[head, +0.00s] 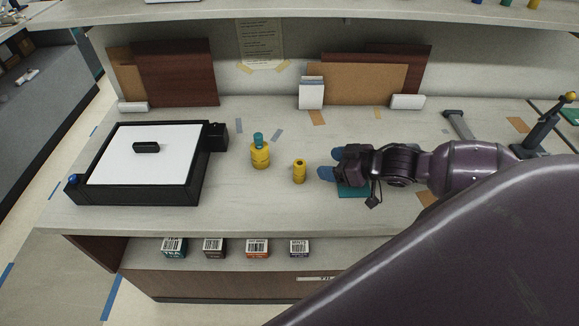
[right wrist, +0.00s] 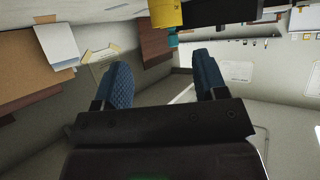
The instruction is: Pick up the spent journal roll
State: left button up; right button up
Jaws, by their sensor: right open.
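A small yellow roll (head: 299,171) with a dark centre stands upright on the counter. Left of it stands a larger yellow piece (head: 260,156) with a teal piece (head: 258,139) on top. I cannot tell for certain which is the spent journal roll; the small one looks most like a roll. My right gripper (head: 331,165) is open, its blue fingers pointing left toward the small roll with a short gap between. In the right wrist view the open fingers (right wrist: 162,76) show nothing between them, and a yellow surface (right wrist: 165,13) lies beyond their tips. My left gripper is out of view.
A black box with a white top (head: 125,155) occupies the counter's left side. A teal mat (head: 352,191) lies under my right gripper. Brown boards (head: 365,83) lean at the back with a white block (head: 311,94). Small labelled boxes (head: 213,247) stand on the lower shelf.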

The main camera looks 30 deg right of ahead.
aim_at(297, 163)
jog(key=x, duration=0.3)
jog(key=shift+w+a+f, duration=0.1)
jog(key=shift+w+f, duration=0.1)
jog(key=shift+w, duration=0.05)
jog(key=shift+a+x, duration=0.2)
jog(key=shift+x, duration=3.1)
jog(key=shift+s+r, duration=0.1)
jog(key=c, duration=1)
